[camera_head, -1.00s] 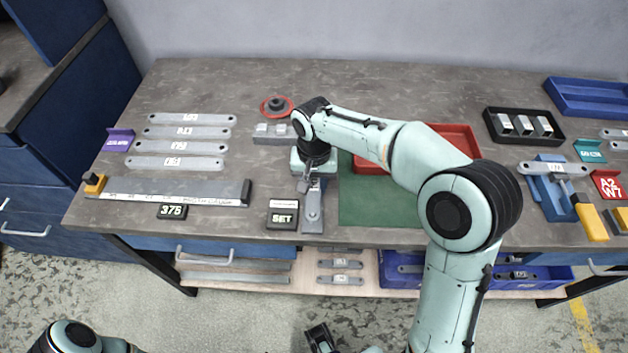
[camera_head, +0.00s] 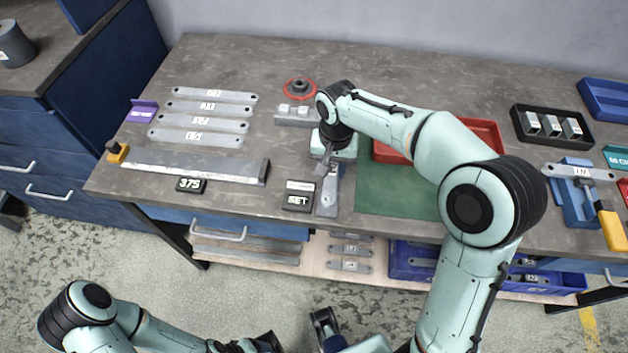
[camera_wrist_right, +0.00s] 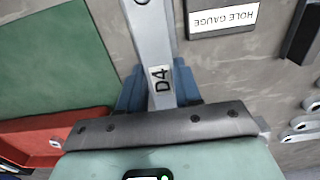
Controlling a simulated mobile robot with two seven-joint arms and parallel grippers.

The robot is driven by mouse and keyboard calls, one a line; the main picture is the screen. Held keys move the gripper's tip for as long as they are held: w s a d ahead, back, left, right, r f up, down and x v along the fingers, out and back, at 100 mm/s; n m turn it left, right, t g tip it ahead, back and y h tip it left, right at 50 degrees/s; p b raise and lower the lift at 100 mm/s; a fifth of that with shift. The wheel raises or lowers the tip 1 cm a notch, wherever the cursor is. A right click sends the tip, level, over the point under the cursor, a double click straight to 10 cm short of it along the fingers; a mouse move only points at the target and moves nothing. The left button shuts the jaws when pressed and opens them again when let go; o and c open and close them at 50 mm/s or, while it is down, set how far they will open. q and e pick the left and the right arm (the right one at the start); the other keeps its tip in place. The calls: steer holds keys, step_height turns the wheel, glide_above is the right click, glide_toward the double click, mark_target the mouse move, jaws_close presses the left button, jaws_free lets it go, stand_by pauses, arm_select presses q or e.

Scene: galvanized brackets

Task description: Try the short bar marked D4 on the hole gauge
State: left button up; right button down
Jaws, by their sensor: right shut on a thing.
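The short bar marked D4 (camera_wrist_right: 158,60) is pale grey metal. In the right wrist view it runs upward from my right gripper (camera_wrist_right: 160,95), whose blue fingers are shut on it; a hole shows near the top edge. In the head view the right gripper (camera_head: 325,168) is low over the bench beside the SET block, and its hand partly hides the bar. A grey plate (camera_head: 328,198) lies there; I cannot tell where bar and gauge meet. The HOLE GAUGE label (camera_wrist_right: 223,18) is beside the bar. My left arm is low at the left; its fingertips are unclear.
The SET block (camera_head: 298,202) stands close left of the gripper. A long ruler-like bar (camera_head: 200,166) and several long bars (camera_head: 205,123) lie left. A green mat (camera_head: 395,198) and red tray (camera_head: 487,128) lie right. A blue fixture (camera_head: 573,205) stands farther right.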

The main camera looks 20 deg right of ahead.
stand_by(0.8)
steer(key=c, duration=0.7)
jaws_free()
step_height(320, 180, up, 13)
steer(key=p, duration=0.2)
steer(key=shift+r+p, duration=0.2)
steer(key=shift+p, duration=0.1)
